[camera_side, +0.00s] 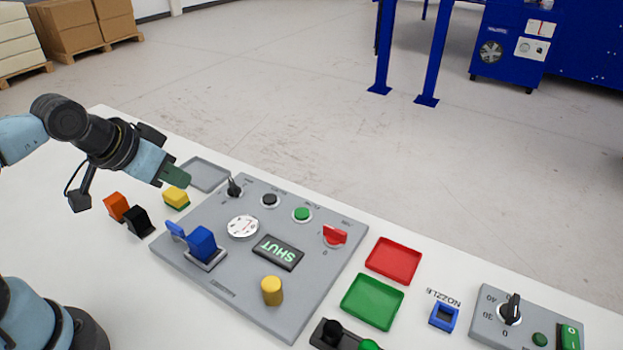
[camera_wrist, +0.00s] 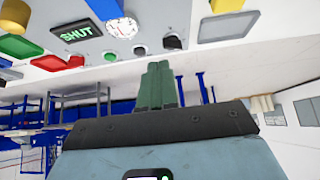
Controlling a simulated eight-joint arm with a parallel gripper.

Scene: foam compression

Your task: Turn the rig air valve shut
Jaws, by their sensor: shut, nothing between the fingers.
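The grey rig panel (camera_side: 222,290) lies on the white table. Its display (camera_side: 277,253) reads SHUT and also shows in the wrist view (camera_wrist: 92,28). I cannot read which control is labelled as the air valve. A black knob (camera_side: 235,187) stands at the panel's far left corner, and a red handle (camera_side: 335,235) sits to the right beside a 0 mark. The red handle also shows in the wrist view (camera_wrist: 62,63). My gripper (camera_side: 182,178) has green fingers pressed together, also in the wrist view (camera_wrist: 158,68). It is empty, above the table, left of the black knob and apart from it.
The panel carries a round gauge (camera_side: 243,227), a black button (camera_side: 269,200), a green button (camera_side: 302,214), a blue block (camera_side: 202,242) and a yellow cylinder (camera_side: 272,290). A grey tray (camera_side: 205,174) lies behind my gripper; red (camera_side: 393,259) and green (camera_side: 372,301) trays lie right. Small blocks (camera_side: 117,205) lie left.

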